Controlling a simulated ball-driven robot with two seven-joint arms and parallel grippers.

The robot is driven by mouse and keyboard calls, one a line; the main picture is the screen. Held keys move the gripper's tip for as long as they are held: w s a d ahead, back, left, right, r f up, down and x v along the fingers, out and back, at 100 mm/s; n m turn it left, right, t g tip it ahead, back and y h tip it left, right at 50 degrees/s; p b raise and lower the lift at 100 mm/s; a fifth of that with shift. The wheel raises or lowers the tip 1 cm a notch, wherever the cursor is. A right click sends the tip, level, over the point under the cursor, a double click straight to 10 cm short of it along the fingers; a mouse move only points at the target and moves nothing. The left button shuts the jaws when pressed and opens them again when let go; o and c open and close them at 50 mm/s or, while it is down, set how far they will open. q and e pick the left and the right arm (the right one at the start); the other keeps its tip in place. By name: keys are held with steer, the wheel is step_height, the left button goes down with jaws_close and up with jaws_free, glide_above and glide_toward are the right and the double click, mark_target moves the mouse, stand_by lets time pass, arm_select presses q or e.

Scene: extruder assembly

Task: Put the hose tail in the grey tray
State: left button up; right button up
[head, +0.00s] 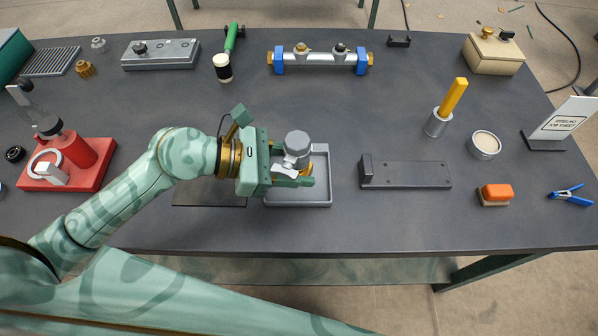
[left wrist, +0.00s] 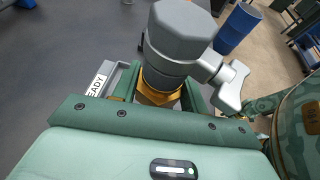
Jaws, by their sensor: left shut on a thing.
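The hose tail (head: 297,144) is a grey fitting with a faceted cap, a side lever and a brass collar. My left gripper (head: 292,168) is shut on it and holds it upright over the grey tray (head: 329,185). In the left wrist view the hose tail (left wrist: 180,45) stands between the fingers (left wrist: 160,98), its brass collar low between them. Its lower end is hidden, so I cannot tell whether it touches the tray floor. The tray shows partly behind the fingers, with a white label. My right gripper is not in view.
A dark grey fixture (head: 408,174) stands right of the tray. A red stand (head: 75,165) is at the left. An orange brush (head: 495,194) is at the right. The table's front edge is close to the tray.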

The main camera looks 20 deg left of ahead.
arm_select(q)
steer(key=shift+w+a+f, duration=0.15)
steer(key=shift+w+f, duration=0.5)
steer(key=shift+f, duration=0.15)
steer(key=f+b, duration=0.1)
steer(key=f, duration=0.1)
steer(key=f+b, duration=0.1)
steer(key=f, duration=0.1)
steer(key=shift+w+a+b, duration=0.1)
steer(key=shift+w+b, duration=0.2)
steer(key=shift+w, duration=0.1)
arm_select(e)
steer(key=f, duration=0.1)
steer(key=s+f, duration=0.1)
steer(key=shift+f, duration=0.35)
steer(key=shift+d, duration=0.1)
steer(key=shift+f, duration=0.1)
arm_select(q)
steer(key=o, duration=1.2)
steer(key=shift+f, duration=0.15)
